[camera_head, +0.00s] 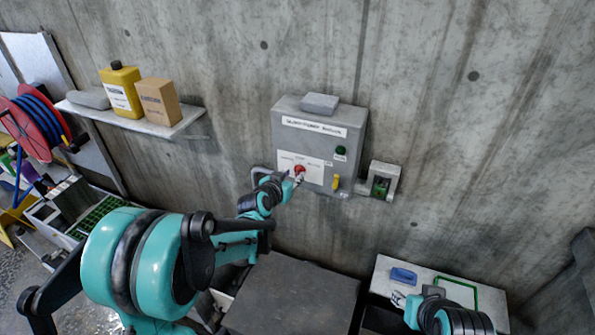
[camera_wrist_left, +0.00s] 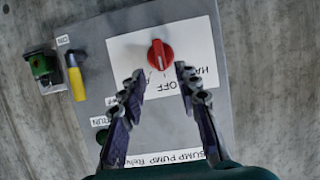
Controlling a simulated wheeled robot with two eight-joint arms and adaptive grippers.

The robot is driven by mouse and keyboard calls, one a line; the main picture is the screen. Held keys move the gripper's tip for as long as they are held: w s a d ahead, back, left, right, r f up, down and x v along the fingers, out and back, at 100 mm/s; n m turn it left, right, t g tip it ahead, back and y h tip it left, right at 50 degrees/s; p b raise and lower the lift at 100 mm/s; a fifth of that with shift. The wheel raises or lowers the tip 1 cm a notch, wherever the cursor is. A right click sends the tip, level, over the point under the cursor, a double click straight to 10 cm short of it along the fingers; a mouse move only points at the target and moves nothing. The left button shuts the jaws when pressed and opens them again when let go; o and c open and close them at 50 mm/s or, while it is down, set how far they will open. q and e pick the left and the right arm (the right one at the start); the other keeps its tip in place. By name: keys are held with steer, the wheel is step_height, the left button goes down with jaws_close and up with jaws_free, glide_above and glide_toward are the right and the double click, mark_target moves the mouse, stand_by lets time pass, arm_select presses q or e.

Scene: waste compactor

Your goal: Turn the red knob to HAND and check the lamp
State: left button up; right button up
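The red knob (camera_head: 299,169) is on a white label on the front of the grey control box (camera_head: 290,135). The left wrist view is upside down; there the knob (camera_wrist_left: 160,55) stands in line with the word OFF, and HAND lies to its right, partly covered by a finger. My left gripper (camera_head: 294,178) is just in front of the knob. In the left wrist view its fingers (camera_wrist_left: 158,78) are spread, empty and apart from the knob. The RUN lamp (camera_head: 340,150) is dark green and looks unlit. My right gripper (camera_head: 398,298) is small at the lower right.
A yellow lever (camera_head: 335,183) sits at the box's lower right, with a green part in a small housing (camera_head: 381,187) beside it. A grey block (camera_head: 320,103) lies on the box. A shelf (camera_head: 185,118) with a bottle and carton is left; a dark surface (camera_head: 290,295) lies below.

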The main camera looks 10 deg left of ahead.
mark_target(296, 171)
arm_select(q)
steer(key=shift+x, duration=1.95)
steer(key=shift+a, duration=0.15)
jaws_close()
